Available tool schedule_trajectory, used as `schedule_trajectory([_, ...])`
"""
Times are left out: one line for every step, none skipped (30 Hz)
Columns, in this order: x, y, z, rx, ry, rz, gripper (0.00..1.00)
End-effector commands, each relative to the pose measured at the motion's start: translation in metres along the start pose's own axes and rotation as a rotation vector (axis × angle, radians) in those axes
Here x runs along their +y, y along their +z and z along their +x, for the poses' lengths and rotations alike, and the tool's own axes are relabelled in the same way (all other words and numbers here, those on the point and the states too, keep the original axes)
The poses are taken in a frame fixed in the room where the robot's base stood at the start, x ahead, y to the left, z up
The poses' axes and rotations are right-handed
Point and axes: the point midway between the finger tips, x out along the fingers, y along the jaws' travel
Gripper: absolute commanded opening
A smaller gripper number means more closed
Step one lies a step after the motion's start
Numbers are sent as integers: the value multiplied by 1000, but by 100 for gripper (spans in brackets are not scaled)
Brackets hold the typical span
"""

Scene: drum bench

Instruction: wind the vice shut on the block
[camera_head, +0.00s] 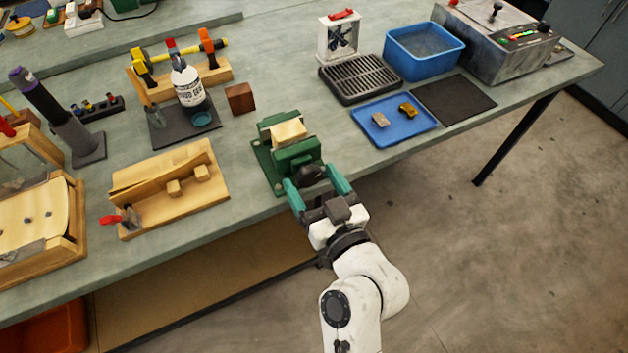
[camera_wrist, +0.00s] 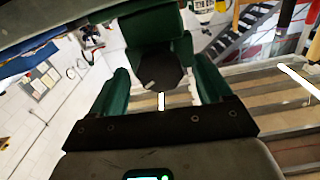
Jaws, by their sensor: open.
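The green vice (camera_head: 297,154) stands on its green base plate near the bench's front edge. A pale wooden block (camera_head: 288,131) sits between its jaws; I cannot tell whether both jaws touch it. A dark knob (camera_head: 313,172) is on the vice's front, facing me. In the wrist view the knob (camera_wrist: 158,73) looks many-sided, with the green vice body (camera_wrist: 153,27) behind it. My gripper (camera_head: 311,179) has green fingers, open, one on each side of the knob. The wrist view shows gaps between the fingers (camera_wrist: 161,84) and the knob. The block is hidden there.
A wooden fixture (camera_head: 170,190) with a red-handled clamp lies left of the vice, and a brown block (camera_head: 239,98) behind it. A blue tray (camera_head: 395,127) with two small parts, a dark mat (camera_head: 453,99) and a blue bin (camera_head: 424,51) are at right. Bare bench surrounds the vice.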

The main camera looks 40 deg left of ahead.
Motion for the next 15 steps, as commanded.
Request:
schedule_trajectory([0, 0, 0, 0, 0, 0, 77])
schedule_trajectory([0, 0, 0, 0, 0, 0, 74])
schedule_trajectory([0, 0, 0, 0, 0, 0, 70])
schedule_trajectory([0, 0, 0, 0, 0, 0, 67])
schedule_trajectory([0, 0, 0, 0, 0, 0, 64])
schedule_trajectory([0, 0, 0, 0, 0, 0, 61])
schedule_trajectory([0, 0, 0, 0, 0, 0, 58])
schedule_trajectory([0, 0, 0, 0, 0, 0, 55])
schedule_trajectory([0, 0, 0, 0, 0, 0, 51])
schedule_trajectory([0, 0, 0, 0, 0, 0, 48])
schedule_trajectory([0, 0, 0, 0, 0, 0, 45])
schedule_trajectory([0, 0, 0, 0, 0, 0, 41])
schedule_trajectory([0, 0, 0, 0, 0, 0, 38])
schedule_trajectory([0, 0, 0, 0, 0, 0, 36])
schedule_trajectory([0, 0, 0, 0, 0, 0, 32])
